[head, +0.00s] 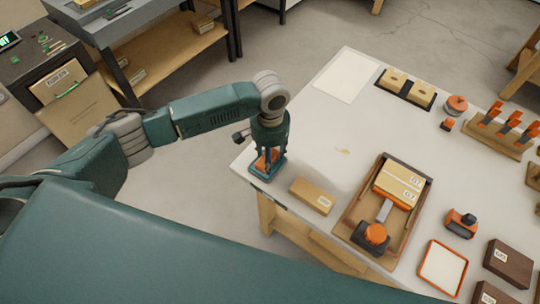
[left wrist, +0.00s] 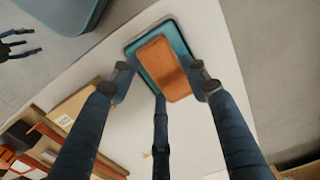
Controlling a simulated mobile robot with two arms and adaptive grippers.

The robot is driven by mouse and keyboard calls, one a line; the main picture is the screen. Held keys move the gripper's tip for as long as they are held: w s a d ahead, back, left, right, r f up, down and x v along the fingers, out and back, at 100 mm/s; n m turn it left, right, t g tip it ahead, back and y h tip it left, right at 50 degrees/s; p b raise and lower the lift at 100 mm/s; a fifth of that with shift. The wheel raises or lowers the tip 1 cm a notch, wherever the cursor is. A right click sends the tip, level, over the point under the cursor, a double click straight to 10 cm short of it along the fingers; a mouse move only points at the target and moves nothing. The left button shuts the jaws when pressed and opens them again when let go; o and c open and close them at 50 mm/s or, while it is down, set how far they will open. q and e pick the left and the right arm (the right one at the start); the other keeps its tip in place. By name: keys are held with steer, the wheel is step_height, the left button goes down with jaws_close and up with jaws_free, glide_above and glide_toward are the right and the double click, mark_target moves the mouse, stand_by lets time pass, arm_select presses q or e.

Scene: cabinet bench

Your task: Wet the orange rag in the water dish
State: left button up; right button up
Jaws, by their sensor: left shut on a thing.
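My left gripper (head: 268,160) points down at the near left corner of the table. Its fingers are closed on the orange rag (left wrist: 163,68), which also shows small between the fingers in the head view (head: 263,161). The teal water dish (left wrist: 135,47) lies directly under the rag, its rim showing around it; in the head view the dish (head: 262,172) is at the table edge. I cannot tell whether the rag touches the dish's bottom, and no water surface is clear. My right gripper (left wrist: 16,45) shows at the left wrist view's upper left, empty with fingers spread.
A cardboard box (head: 312,196) stands just right of the dish. A wooden tray (head: 351,213) holding boxes and an orange-topped tool is beyond it. A white sheet (head: 346,76) lies at the back. The table between sheet and box is mostly clear.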

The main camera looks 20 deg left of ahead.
arm_select(q)
steer(key=shift+s+f+p, duration=0.1)
steer(key=shift+p, duration=0.25)
stand_by(1.3)
step_height(320, 180, up, 7)
steer(key=p, duration=0.8)
